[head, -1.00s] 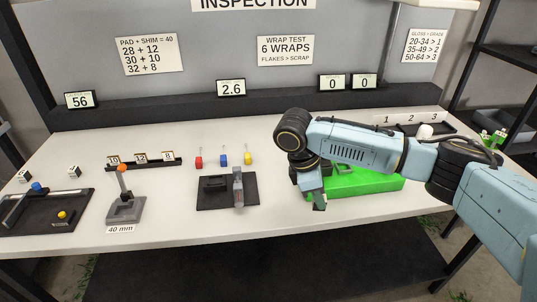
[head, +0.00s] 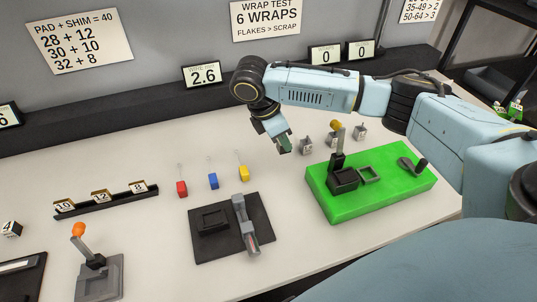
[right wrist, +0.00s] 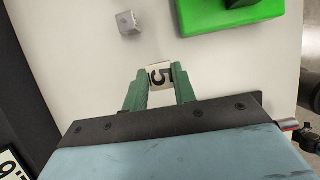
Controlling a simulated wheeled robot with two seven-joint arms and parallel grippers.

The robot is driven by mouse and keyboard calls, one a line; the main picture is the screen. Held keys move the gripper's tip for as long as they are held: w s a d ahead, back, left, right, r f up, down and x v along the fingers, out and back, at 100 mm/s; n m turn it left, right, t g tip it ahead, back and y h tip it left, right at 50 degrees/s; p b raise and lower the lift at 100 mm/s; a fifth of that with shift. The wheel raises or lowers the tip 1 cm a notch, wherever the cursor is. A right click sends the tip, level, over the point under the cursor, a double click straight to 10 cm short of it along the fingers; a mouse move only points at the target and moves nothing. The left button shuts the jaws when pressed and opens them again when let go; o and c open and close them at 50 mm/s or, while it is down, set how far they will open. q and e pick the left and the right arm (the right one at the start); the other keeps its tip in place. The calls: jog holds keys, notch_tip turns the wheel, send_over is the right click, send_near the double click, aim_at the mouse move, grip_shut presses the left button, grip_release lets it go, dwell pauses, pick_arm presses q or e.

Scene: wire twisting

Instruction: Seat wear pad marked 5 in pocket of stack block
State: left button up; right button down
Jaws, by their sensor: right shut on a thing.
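The pad marked 5 (right wrist: 160,76) is between the fingers of my right gripper (right wrist: 160,90) in the right wrist view. Its pale face shows a black 5. In the head view this gripper (head: 284,146) hangs above the white table, left of the green block. The pad is too small to make out there. I cannot tell for certain which fixture is the stack block. A grey stand (head: 97,278) with an orange-knobbed lever is at the lower left. A black square holder (head: 212,221) with a recess lies on a dark plate. My left gripper is out of view.
The green block (head: 345,205) carries a lever, a square frame and a crank. Small grey blocks (head: 360,133) stand behind it. A rack (head: 107,202) holds tags 10, 12 and 8. Red, blue and yellow (head: 244,173) pieces stand behind the dark plate (head: 260,222).

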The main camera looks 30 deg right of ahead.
aim_at(283, 152)
jog(key=f, duration=0.2)
jog(key=shift+s+f, duration=0.25)
jog(key=shift+f, duration=0.45)
notch_tip(283, 152, down, 4)
jog(key=shift+b, duration=0.4)
jog(key=shift+f, duration=0.35)
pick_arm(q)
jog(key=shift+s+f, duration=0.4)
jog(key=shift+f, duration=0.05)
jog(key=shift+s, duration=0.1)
pick_arm(e)
jog(key=c, duration=1.6)
grip_release()
jog(key=shift+f, duration=0.15)
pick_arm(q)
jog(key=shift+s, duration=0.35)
pick_arm(e)
jog(key=o, duration=0.5)
